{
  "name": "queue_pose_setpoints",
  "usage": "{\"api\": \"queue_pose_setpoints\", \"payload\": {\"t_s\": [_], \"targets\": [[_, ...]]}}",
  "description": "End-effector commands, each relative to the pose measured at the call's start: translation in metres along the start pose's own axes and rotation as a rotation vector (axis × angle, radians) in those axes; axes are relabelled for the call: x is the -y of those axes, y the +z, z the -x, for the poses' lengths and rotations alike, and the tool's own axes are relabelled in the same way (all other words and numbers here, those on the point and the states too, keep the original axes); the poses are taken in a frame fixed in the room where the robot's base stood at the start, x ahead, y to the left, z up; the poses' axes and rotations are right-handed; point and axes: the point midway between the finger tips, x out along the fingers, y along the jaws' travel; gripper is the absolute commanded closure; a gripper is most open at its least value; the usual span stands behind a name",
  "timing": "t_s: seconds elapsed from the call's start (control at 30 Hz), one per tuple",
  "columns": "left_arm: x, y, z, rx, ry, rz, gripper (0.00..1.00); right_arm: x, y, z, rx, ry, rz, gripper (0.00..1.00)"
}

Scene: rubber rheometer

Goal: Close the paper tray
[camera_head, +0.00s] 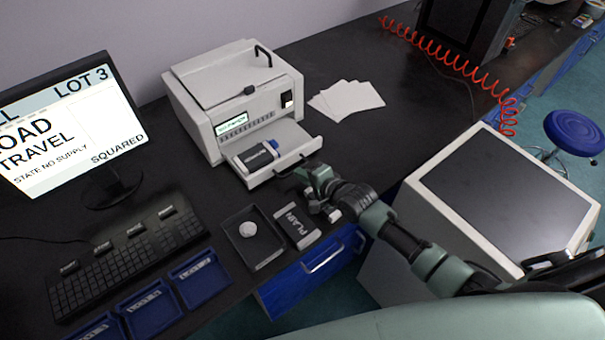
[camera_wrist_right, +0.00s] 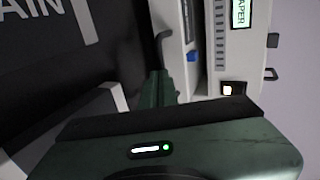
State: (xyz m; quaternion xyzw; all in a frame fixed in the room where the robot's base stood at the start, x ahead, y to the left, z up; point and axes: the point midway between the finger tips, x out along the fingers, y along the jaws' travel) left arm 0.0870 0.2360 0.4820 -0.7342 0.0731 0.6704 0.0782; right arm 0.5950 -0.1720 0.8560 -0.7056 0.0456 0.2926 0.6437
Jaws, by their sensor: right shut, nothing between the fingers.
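The paper tray (camera_head: 296,151) is pulled out from the front of the white printer-like machine (camera_head: 215,85). A dark item with a white label and a blue part (camera_head: 256,156) lies in it. The tray has a dark handle on its front, which also shows in the right wrist view (camera_wrist_right: 163,42). My right gripper (camera_head: 308,173) is shut and empty, close to the tray's front and handle; I cannot tell whether it touches. In the right wrist view the machine (camera_wrist_right: 222,70) is just beyond the fingers. My left gripper is not in view.
White paper sheets (camera_head: 347,99) lie right of the machine. A dark box with a round white piece (camera_head: 267,256) and a block labelled PLAIN (camera_head: 297,227) are in front. A monitor (camera_head: 70,125) and keyboard (camera_head: 120,260) stand left. A white cabinet (camera_head: 470,200) is right.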

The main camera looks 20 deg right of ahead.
Motion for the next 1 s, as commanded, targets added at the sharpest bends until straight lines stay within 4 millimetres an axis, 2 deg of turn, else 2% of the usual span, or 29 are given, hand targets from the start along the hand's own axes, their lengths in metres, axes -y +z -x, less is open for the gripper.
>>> {"api": "queue_pose_setpoints", "payload": {"t_s": [0.2,0.37,0.8,1.0], "targets": [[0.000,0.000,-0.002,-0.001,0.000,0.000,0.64,0.001,0.000,-0.003,0.000,-0.001,0.000,1.00],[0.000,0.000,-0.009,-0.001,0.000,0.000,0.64,0.008,0.000,-0.018,0.000,-0.004,-0.003,1.00],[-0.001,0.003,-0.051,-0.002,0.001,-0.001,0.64,0.049,0.000,-0.099,0.002,-0.003,-0.003,1.00],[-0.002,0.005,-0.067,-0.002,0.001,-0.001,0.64,0.063,-0.001,-0.126,0.002,-0.001,-0.002,1.00]]}}
